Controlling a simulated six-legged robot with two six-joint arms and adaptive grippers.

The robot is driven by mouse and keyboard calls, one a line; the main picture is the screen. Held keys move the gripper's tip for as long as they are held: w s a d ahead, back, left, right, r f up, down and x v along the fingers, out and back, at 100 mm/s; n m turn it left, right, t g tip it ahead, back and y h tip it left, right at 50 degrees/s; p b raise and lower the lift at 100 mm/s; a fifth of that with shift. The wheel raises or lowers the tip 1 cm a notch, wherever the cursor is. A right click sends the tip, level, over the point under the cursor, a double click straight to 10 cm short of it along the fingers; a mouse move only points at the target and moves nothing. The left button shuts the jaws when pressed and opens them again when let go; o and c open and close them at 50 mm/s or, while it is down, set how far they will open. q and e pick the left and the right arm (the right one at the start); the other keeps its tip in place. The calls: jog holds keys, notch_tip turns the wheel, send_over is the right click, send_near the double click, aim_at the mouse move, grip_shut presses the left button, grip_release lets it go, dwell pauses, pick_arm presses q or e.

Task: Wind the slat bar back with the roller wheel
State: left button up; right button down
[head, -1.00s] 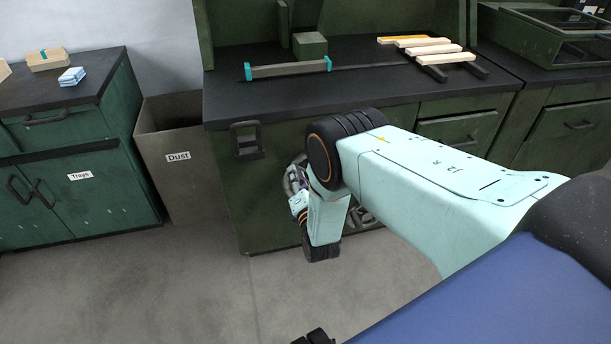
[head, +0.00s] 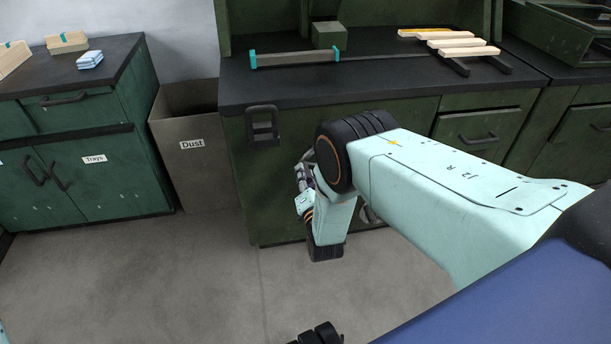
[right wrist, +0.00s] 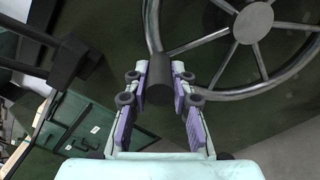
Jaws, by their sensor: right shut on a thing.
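The slat bar (head: 295,60), a grey bar with teal ends, lies on the dark bench top in the head view, just in front of a green block. The roller wheel (right wrist: 253,22), a metal spoked handwheel, fills the top right of the right wrist view. My right gripper (right wrist: 159,88) is shut on the wheel's dark handle (right wrist: 159,82), with purple pads on either side. In the head view my right gripper (head: 304,170) is small, low in front of the bench and partly hidden by my arm. My left gripper is not in view.
Several pale wooden slats (head: 465,47) lie on dark rails at the bench's right. A dust bin (head: 190,170) stands left of the bench, beside a green trays cabinet (head: 95,175). The floor (head: 150,280) in front is clear.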

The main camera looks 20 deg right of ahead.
jog(key=shift+s+f, duration=0.1)
jog(key=shift+f, duration=0.05)
jog(key=c, duration=1.2)
grip_release()
jog(key=shift+o, duration=0.4)
jog(key=v, duration=1.2)
